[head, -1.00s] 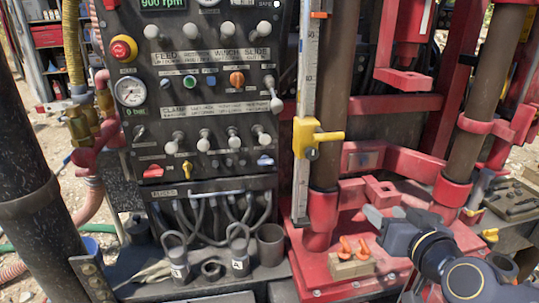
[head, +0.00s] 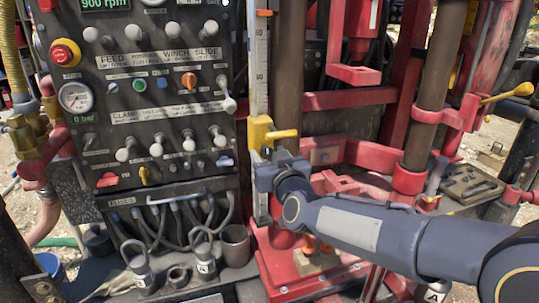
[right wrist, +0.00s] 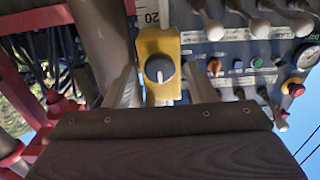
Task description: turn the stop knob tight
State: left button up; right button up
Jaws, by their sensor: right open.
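The stop is a yellow block (head: 260,132) with a yellow handle on the white graduated scale (head: 261,60), beside the brown column. In the right wrist view the yellow block (right wrist: 160,42) carries a round dark knob (right wrist: 159,69) with a pale pointer mark. My right gripper (head: 268,160) is in front of the block in the head view and hides the knob there. In the right wrist view my right gripper (right wrist: 159,78) is open, with one finger on each side of the knob and visible gaps. Contact cannot be seen. My left gripper is not in view.
The control panel (head: 150,100) with several levers stands close to the left. A red clamp frame (head: 350,155) and a second brown column (head: 435,80) are to the right. Shackles (head: 203,255) stand on the ledge below.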

jog(key=shift+c, duration=0.3)
jog(key=c, duration=0.9)
